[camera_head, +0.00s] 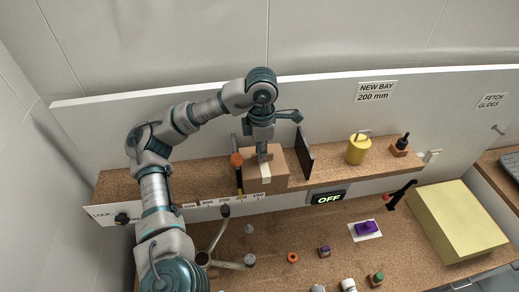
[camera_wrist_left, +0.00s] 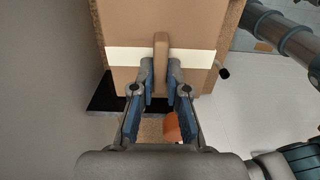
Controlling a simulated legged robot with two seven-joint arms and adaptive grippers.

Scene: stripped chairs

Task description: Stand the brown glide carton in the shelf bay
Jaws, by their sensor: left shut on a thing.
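The brown carton (camera_head: 276,176) has a pale tape strip and shows at the shelf (camera_head: 330,173), between a dark upright plate (camera_head: 306,152) on its right and another dark edge on its left. It looks upright. I cannot tell whether its base rests on the shelf. My left gripper (camera_head: 263,153) is above it, shut on its raised brown tab. In the left wrist view the fingertips (camera_wrist_left: 162,78) close on that tab (camera_wrist_left: 161,55), and the carton (camera_wrist_left: 190,20) fills the top. My right gripper is not in view.
An orange knob (camera_head: 237,159) stands close left of the carton. A yellow canister (camera_head: 357,149) and a dark bottle (camera_head: 402,143) stand farther right on the shelf. A scale strip and an OFF display (camera_head: 328,197) line its front. Small parts and a yellow block (camera_head: 455,222) occupy the bench below.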

